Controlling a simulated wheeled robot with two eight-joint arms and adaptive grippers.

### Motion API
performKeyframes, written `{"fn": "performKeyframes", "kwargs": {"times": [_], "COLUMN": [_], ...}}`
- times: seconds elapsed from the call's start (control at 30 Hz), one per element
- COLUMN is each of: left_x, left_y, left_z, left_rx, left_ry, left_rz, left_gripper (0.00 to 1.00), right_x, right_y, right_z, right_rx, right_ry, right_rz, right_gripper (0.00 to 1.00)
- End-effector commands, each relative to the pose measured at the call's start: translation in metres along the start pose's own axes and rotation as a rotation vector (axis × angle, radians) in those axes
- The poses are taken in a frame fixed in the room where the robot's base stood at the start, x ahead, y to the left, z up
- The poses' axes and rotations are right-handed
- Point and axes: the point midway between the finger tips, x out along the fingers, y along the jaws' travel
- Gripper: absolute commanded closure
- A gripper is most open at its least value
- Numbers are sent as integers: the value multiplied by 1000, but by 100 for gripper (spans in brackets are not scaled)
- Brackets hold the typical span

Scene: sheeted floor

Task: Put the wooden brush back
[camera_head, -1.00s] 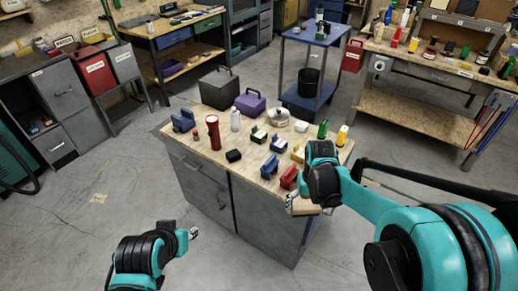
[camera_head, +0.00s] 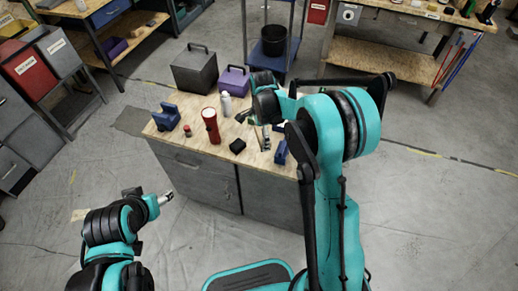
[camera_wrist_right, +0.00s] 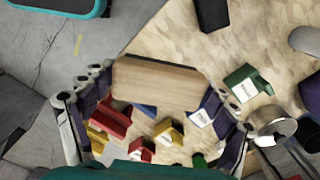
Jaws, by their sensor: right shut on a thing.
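The wooden brush (camera_wrist_right: 155,82) shows in the right wrist view as a plain, pale brown wooden block. It sits between the two fingers of my right gripper (camera_wrist_right: 158,92), which is shut on it. In the head view my right gripper (camera_head: 252,116) is above the worktop, and the brush is too small and covered to make out surely. My left gripper (camera_head: 166,198) is in front of the cabinet at the left, away from the worktop; its finger gap is too small to judge.
The wooden worktop (camera_head: 170,143) holds a red flashlight (camera_head: 211,127), a blue item (camera_head: 167,117), a black block (camera_head: 237,146), a white bottle (camera_head: 226,103), a grey box (camera_head: 195,70) and a purple box (camera_head: 233,80). Several coloured blocks, one red (camera_wrist_right: 111,121), lie beyond the brush.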

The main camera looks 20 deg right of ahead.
Motion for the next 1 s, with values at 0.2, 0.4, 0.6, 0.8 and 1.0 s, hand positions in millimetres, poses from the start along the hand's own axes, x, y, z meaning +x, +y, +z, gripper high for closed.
{"fn": "performKeyframes", "kwargs": {"times": [0.2,0.4,0.6,0.8,1.0], "left_x": [-11,-11,1,9,17], "left_y": [0,0,0,0,0], "left_z": [-8,-8,1,6,12], "left_rx": [0,0,0,0,0], "left_ry": [0,0,0,0,0], "left_rz": [0,0,0,0,0], "left_gripper": [42,42,42,42,42], "right_x": [4,12,47,75,102], "right_y": [-26,-34,-34,-33,-33], "right_z": [2,2,2,2,2], "right_rx": [430,580,590,589,588], "right_ry": [1,1,1,1,1], "right_rz": [-2,-2,-2,-2,-2], "right_gripper": [46,46,46,46,46]}}
